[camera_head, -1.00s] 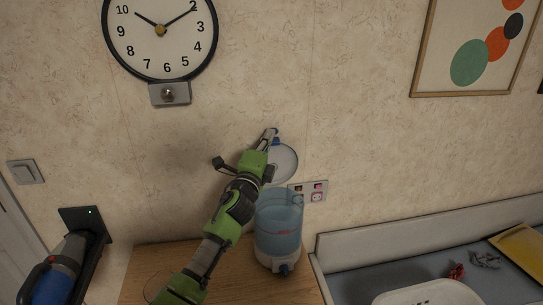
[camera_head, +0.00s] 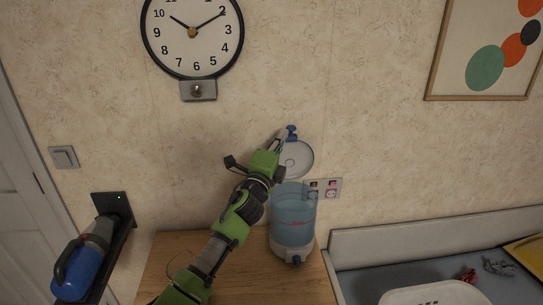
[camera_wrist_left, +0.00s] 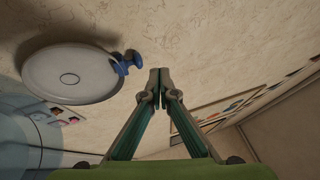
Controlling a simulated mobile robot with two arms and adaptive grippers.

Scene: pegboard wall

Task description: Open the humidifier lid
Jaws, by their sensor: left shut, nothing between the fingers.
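The humidifier (camera_head: 293,222) has a clear blue tank on a white base and stands on the wooden table against the wall. Its round white lid (camera_head: 297,159) is tipped up above the tank, raised at the back near the wall. The lid has a blue knob (camera_head: 292,132), which also shows in the left wrist view (camera_wrist_left: 126,63). My left gripper (camera_head: 284,137) is shut and empty close beside the lid and knob. In the left wrist view its fingertips (camera_wrist_left: 160,76) meet right of the knob, with a gap between them. My right gripper is not in view.
A wall socket plate (camera_head: 325,188) is behind the humidifier. A blue handheld vacuum (camera_head: 82,266) hangs at left. A grey counter (camera_head: 365,278) with a white basin (camera_head: 433,293) is at right. The wooden table (camera_head: 170,250) has bare room left of the humidifier.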

